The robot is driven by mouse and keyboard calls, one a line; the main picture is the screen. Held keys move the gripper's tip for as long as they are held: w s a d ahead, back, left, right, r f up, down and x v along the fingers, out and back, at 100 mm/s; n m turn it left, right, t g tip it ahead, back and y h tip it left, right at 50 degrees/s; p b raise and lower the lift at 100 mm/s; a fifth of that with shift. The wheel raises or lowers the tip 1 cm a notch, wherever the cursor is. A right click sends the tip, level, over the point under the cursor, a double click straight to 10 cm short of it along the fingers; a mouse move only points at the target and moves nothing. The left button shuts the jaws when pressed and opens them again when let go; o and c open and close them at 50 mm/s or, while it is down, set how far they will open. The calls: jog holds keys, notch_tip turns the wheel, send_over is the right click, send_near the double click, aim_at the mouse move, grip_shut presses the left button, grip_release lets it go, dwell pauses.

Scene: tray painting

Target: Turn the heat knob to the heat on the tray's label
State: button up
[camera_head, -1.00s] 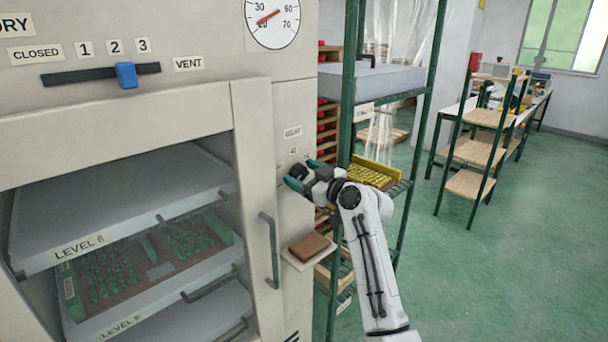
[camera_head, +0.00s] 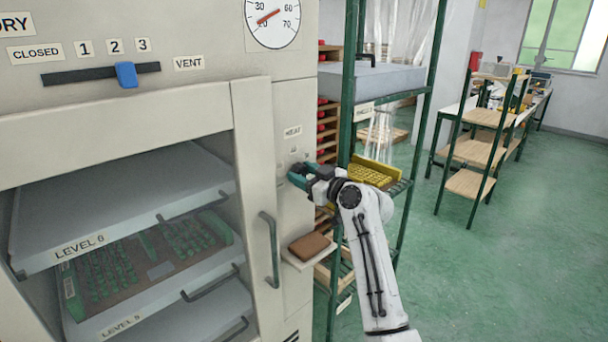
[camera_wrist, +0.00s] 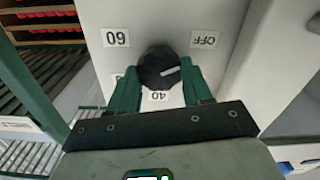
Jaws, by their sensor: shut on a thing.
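The dark, faceted heat knob (camera_wrist: 158,66) is on the cabinet's front panel in the wrist view. The labels appear upside down around it: 60 at left, OFF at upper right, 40 below, and another mostly hidden. The knob's white mark points right, slightly upward. My gripper (camera_wrist: 161,78) is shut on the knob, one green finger on each side. In the head view my gripper (camera_head: 302,176) covers the knob, below the HEAT label. A tray of green pieces (camera_head: 158,270) lies inside the cabinet. Its small end label (camera_head: 69,288) is too small to read.
A handle (camera_head: 270,250) and a small shelf with a brown block (camera_head: 309,246) are below my gripper. A green-framed rack (camera_head: 345,100) stands close at right, holding a tray of yellow pieces (camera_head: 372,173). A blue slider (camera_head: 126,75) is on the upper panel.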

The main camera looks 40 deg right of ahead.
jog(key=m+p, duration=0.1)
jog(key=m, duration=0.4)
jog(key=shift+m, duration=0.3)
jog(key=m+p, duration=0.2)
jog(key=m, duration=0.4)
jog(key=shift+d, duration=0.15)
jog(key=m+p, duration=0.4)
jog(key=m, duration=0.2)
jog(key=shift+f+m, duration=0.1)
jog(key=shift+m, duration=0.3)
jog(key=m+p, duration=0.1)
jog(key=m, duration=0.1)
jog(key=m+p, duration=0.2)
jog(key=shift+d+f+m, duration=0.1)
jog(key=shift+f+m, duration=0.1)
jog(key=shift+m, duration=0.1)
jog(key=shift+f, duration=0.1)
jog(key=o, duration=1)
jog(key=shift+o, duration=0.2)
jog(key=s+b, duration=0.1)
jog(key=s, duration=0.9)
jog(key=shift+s+d+b, duration=0.15)
jog(key=shift+s+b, duration=0.2)
jog(key=shift+s, duration=0.05)
